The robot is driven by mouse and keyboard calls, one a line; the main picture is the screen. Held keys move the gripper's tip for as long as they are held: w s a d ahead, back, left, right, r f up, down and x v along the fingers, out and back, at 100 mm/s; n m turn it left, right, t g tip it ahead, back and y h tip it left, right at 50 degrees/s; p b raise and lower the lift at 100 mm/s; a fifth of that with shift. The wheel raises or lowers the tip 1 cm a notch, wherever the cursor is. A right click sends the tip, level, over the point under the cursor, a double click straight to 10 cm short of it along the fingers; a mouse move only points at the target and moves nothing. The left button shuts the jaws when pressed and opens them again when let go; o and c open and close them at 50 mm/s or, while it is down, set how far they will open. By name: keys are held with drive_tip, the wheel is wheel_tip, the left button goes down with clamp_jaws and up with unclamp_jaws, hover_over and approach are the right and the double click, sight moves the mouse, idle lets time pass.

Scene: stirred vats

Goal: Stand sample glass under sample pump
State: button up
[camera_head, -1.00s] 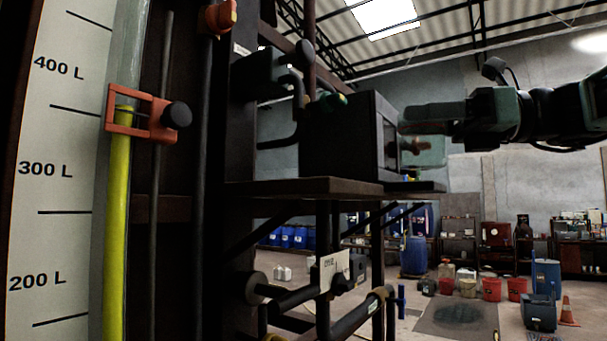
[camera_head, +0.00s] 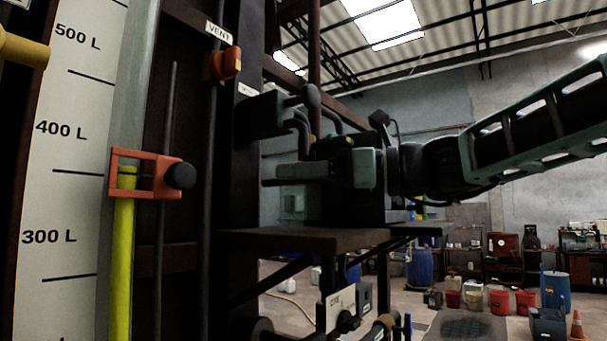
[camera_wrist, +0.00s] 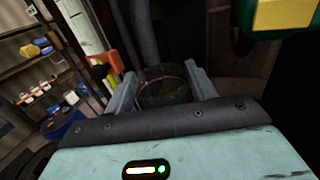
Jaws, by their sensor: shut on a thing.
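My gripper (camera_head: 275,178) reaches in from the right in the head view, above the dark shelf (camera_head: 300,240) and below a black pump-like unit with bent pipes (camera_head: 265,115). In the wrist view my gripper (camera_wrist: 165,88) has its two pale fingers on either side of a dark, see-through glass (camera_wrist: 163,94) with a round rim, and is shut on it. The glass cannot be made out in the head view. I cannot tell whether it stands directly under the pump's outlet or touches the shelf.
A dark box (camera_head: 330,208) stands on the shelf, partly behind my gripper. A level scale (camera_head: 65,130) with a red clamp (camera_head: 150,175) and a vent valve (camera_head: 222,65) are at left. A yellow and green part (camera_wrist: 285,14) is close by in the wrist view.

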drive_tip(key=shift+f, duration=0.7)
drive_tip(key=o, duration=1.2)
drive_tip(key=shift+f, duration=0.15)
drive_tip(key=shift+r, duration=0.2)
drive_tip(key=b+v, duration=0.4)
drive_tip(key=v, duration=0.8)
